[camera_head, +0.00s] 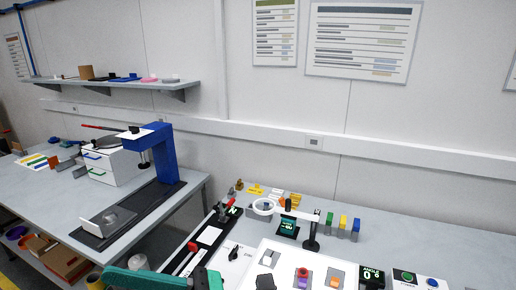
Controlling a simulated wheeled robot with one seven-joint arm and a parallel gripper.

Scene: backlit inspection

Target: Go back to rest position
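No gripper of mine can be made out in the head view, so its opening and anything it holds are hidden. A teal-green piece (148,279) cuts into the bottom edge; I cannot tell whether it is part of my arm. Red-handled toggle clamps (190,250) stand left of the panel.
A second table (40,190) at left holds a blue press-like stand (164,155) and a white drawer box (112,165). A wall shelf (120,83) carries small items. Colored blocks (343,223) stand behind the panel. The right table's back right is clear.

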